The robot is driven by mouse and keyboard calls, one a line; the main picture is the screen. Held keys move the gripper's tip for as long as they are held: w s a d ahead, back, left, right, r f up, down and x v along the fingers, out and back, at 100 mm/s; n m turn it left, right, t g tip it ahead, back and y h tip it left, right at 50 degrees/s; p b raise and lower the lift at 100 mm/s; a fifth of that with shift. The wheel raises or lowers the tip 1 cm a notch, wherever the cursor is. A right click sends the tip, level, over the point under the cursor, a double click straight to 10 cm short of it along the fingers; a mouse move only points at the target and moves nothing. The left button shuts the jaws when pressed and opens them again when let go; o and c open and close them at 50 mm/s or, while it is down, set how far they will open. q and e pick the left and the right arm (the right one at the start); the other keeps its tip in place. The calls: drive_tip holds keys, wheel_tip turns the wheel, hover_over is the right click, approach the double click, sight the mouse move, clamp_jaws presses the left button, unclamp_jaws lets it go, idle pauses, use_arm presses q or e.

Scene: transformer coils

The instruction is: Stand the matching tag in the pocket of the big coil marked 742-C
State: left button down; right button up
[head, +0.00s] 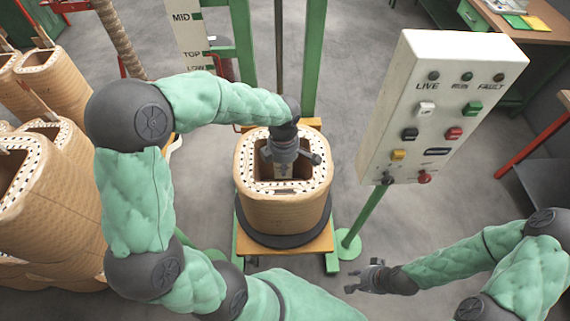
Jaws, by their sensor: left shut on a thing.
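A big tan coil (285,215) with a pale, dark-slotted top rim stands upright on a dark round base over an orange platform in the middle of the head view. I cannot read a 742-C mark on it. My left gripper (284,162) points down over the coil's central opening and is shut on a small pale tag (284,172). The tag's lower end and its print cannot be made out, and I cannot tell whether it touches a pocket. My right gripper (360,279) is empty and open, to the lower right of the coil.
A white control panel (440,105) with buttons and lamps stands on a green post right of the coil. Green uprights (312,60) and a MID/TOP/LOW scale board (190,45) rise behind it. Several tan coils (50,190) crowd the left.

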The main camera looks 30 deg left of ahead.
use_arm(q)
drive_tip(key=b, duration=0.5)
hover_over(284, 186)
drive_tip(key=s, duration=0.1)
drive_tip(key=shift+f, duration=3.95)
drive_tip(key=shift+s+d+f+b, duration=0.1)
drive_tip(key=shift+d+f+b, duration=0.1)
drive_tip(key=shift+f+b, duration=0.8)
drive_tip(key=shift+s+d+f+b, duration=0.1)
drive_tip(key=shift+d+f+b, duration=0.1)
drive_tip(key=shift+f+b, duration=0.8)
drive_tip(key=shift+f, duration=0.1)
drive_tip(key=c, duration=1.3)
unclamp_jaws()
wheel_tip(284, 186, up, 12)
drive_tip(key=shift+r, duration=0.1)
